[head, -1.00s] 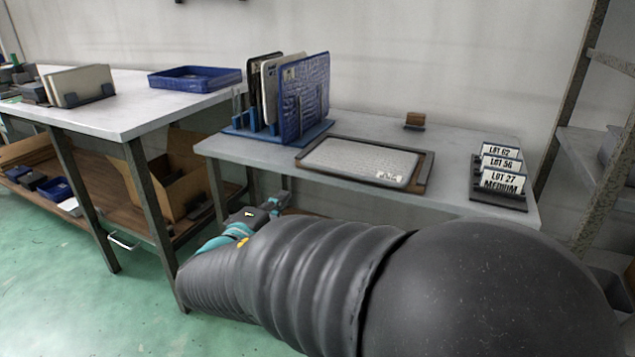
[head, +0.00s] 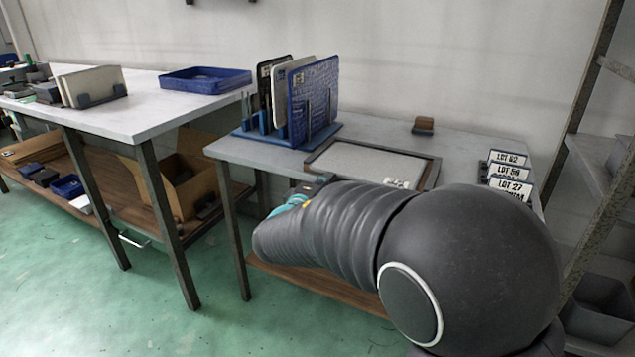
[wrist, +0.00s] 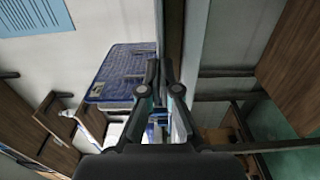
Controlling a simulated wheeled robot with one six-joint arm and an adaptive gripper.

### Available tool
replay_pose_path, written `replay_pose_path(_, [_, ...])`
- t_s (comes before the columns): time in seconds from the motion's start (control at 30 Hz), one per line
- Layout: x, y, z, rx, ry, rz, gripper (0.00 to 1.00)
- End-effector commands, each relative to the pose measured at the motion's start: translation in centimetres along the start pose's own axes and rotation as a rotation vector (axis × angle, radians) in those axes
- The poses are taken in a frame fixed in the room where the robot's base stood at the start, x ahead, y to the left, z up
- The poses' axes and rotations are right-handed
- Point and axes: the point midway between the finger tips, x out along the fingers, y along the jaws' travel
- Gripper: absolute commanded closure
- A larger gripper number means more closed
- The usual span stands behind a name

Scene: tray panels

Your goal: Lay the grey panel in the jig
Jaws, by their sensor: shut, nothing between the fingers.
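The grey panel (head: 365,162) lies in the jig (head: 433,172), a dark brown frame on the right-hand table. A small white label shows at the panel's near right corner. My arm covers the near side of both, so I cannot tell whether the panel sits fully flat there. My gripper (wrist: 159,70) is shut and empty in the wrist view, its fingertips close together. In that view it points past a blue panel (wrist: 118,78). In the head view the gripper is mostly hidden by my arm, near the table's front edge.
A blue rack (head: 262,135) left of the jig holds upright black (head: 264,75), white (head: 281,90) and blue panels. Lot cards (head: 510,175) stand at the table's right and a small brown block (head: 424,124) at the back. Another table (head: 140,115) with a blue tray (head: 205,80) is left.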

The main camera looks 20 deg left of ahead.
Motion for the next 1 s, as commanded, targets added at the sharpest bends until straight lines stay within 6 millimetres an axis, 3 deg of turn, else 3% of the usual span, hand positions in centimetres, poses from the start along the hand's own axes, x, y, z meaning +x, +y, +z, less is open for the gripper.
replay_pose_path(1.0, [1.4,0.0,1.5,0.0,0.0,0.0,1.0])
